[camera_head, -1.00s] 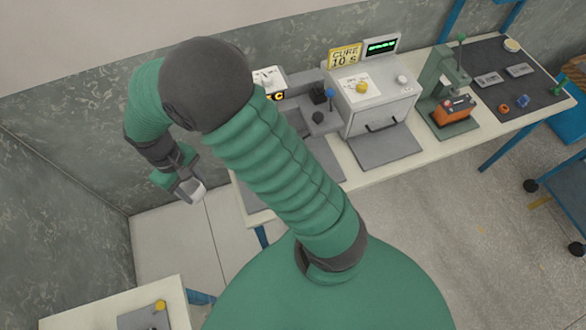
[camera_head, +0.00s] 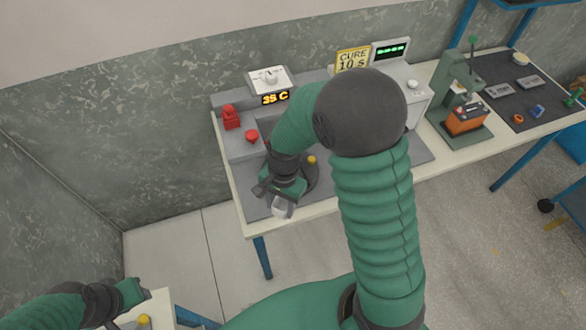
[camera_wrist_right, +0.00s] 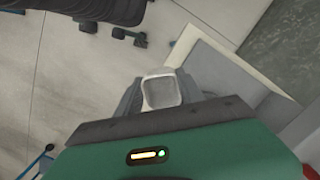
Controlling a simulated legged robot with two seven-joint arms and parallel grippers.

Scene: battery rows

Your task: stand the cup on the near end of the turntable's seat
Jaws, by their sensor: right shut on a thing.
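My right gripper (camera_head: 277,200) is shut on a small whitish-grey cup (camera_head: 282,208), low over the near left part of the bench. The cup also shows between the fingers in the right wrist view (camera_wrist_right: 162,92); I cannot tell whether it touches anything below. A dark round piece (camera_head: 311,178), apparently the turntable, lies just behind and right of the gripper. My arm and gripper hide much of it, and I cannot make out its seat. My left gripper (camera_head: 138,290) is at the lower left; its finger opening is unclear.
A grey station with a 35 C display (camera_head: 275,98), a red block (camera_head: 231,117) and a red button (camera_head: 252,136) stands behind. A yellow knob (camera_head: 311,160) is close to my gripper. The bench (camera_head: 248,225) has its front edge near the cup. An orange-black battery (camera_head: 466,118) sits farther right.

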